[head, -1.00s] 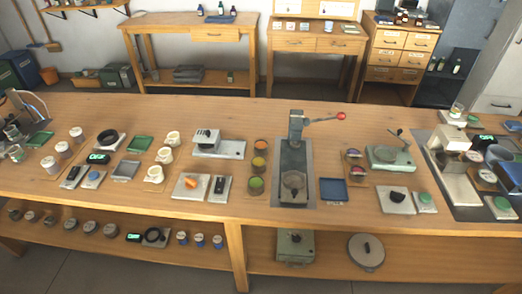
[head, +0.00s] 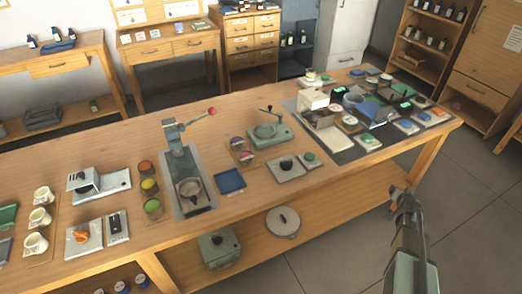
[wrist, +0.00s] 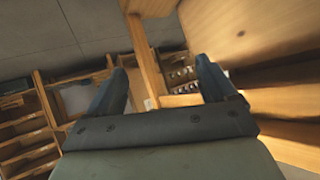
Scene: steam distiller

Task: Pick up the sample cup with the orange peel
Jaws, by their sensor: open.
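Three small round cups stand in a row on the long wooden workbench, left of the lever press. The far cup has orange contents (head: 146,167), the middle one yellow contents (head: 149,186), the near one green contents (head: 153,207). The orange one looks like the sample cup with the orange peel, though its contents are too small to make out. My gripper (head: 403,197) is off the bench's front edge at the right, far from the cups. In the wrist view my gripper (wrist: 160,68) is open, with nothing between its fingers. No cup shows there.
The lever press (head: 185,170) with its raised red-knobbed handle stands right beside the cups. A metal device (head: 97,182) and cream mugs (head: 41,217) are to their left. A blue tray (head: 230,181) lies right of the press. The front edge of the bench (head: 340,184) lies between gripper and cups.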

